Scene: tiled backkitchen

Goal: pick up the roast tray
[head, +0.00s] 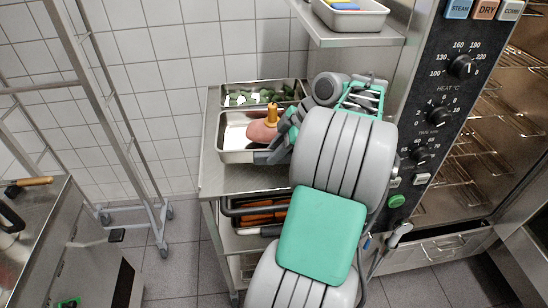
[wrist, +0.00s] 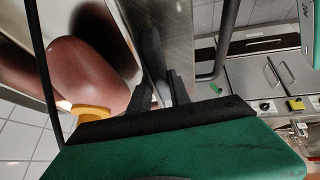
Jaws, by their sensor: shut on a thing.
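The roast tray (head: 236,157) is a shallow metal tray at the front of the cart's top shelf in the head view. It holds a pinkish-brown roast (head: 260,132) with a yellow piece (head: 272,115) standing up from it. The roast (wrist: 90,72) and the yellow piece (wrist: 92,112) also show at the left of the wrist view. My gripper (head: 270,156) is at the tray's right side, shut on its edge. Its dark fingers (wrist: 160,75) show in the wrist view beside the roast. My arm hides the tray's right end. I cannot tell whether the tray is clear of the shelf.
A second tray (head: 228,88) with green food sits right behind the roast tray. The metal cart (head: 212,180) has a lower tray of orange food (head: 258,217). An oven (head: 425,110) stands at the right, a rack (head: 125,130) at the left. Floor (head: 185,265) is free front left.

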